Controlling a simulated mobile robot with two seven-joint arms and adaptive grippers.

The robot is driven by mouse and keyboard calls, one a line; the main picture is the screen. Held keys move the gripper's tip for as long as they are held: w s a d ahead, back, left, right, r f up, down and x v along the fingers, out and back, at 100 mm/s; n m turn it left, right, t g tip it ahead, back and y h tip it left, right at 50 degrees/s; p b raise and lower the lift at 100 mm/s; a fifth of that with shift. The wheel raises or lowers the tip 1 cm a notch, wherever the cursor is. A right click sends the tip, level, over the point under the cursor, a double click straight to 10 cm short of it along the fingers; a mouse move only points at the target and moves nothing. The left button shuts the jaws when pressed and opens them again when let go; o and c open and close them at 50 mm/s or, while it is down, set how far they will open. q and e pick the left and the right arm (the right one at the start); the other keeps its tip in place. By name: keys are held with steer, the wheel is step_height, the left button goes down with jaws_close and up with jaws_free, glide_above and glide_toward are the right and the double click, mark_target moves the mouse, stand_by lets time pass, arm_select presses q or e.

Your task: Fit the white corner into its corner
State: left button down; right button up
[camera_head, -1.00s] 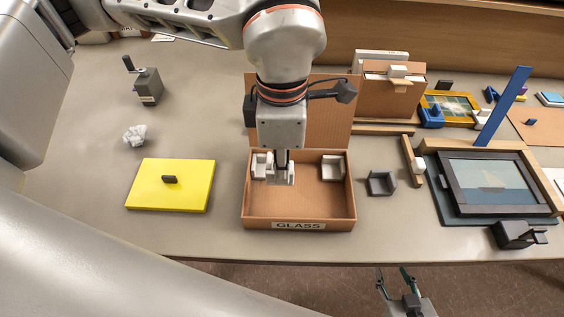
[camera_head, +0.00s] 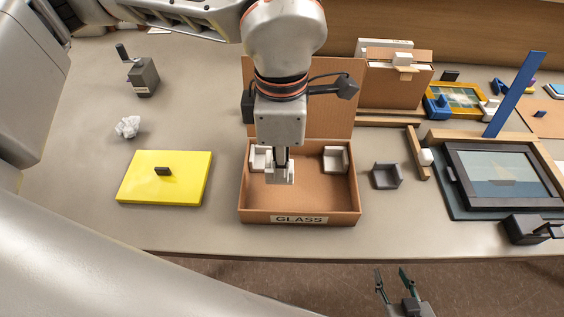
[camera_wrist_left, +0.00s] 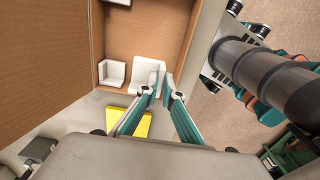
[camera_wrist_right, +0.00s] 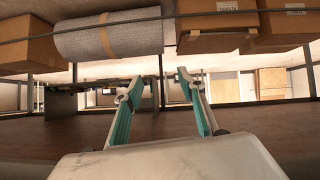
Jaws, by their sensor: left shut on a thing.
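The open cardboard box marked GLASS (camera_head: 298,219) stands on the table in the middle of the head view. My left gripper (camera_head: 281,166) is over its left part, shut on a white corner (camera_head: 279,175). The held white corner also shows at the fingertips in the left wrist view (camera_wrist_left: 146,76). A second white corner (camera_head: 258,157) sits in the back left of the box, close to the held one. A third (camera_head: 335,159) sits in the back right. I cannot tell if the held corner touches the floor. My right gripper (camera_head: 393,281) is open and empty below the table edge.
A dark grey corner (camera_head: 386,177) lies right of the box. A yellow pad (camera_head: 165,190) lies left. A dark picture frame (camera_head: 500,175) and a leaning blue bar (camera_head: 514,98) are at the right. The box's raised lid (camera_head: 340,95) stands behind it.

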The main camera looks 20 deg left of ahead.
mark_target(282, 184)
arm_select(q)
step_height(282, 184, down, 5)
steer(key=b, duration=0.4)
steer(key=shift+f, duration=0.15)
steer(key=shift+f+b, duration=0.45)
steer(key=shift+f, duration=0.5)
steer(key=c, duration=2.2)
jaws_free()
steer(key=shift+c, duration=0.5)
arm_select(e)
steer(key=shift+s+d+f, duration=0.1)
steer(key=shift+s+f, duration=0.05)
steer(key=shift+f, duration=0.8)
steer(key=shift+s+d+f, duration=0.1)
steer(key=shift+f, duration=0.9)
steer(key=shift+s+d+f, duration=0.1)
steer(key=shift+s+f, duration=0.05)
steer(key=shift+f, duration=0.8)
steer(key=shift+w+r, duration=0.1)
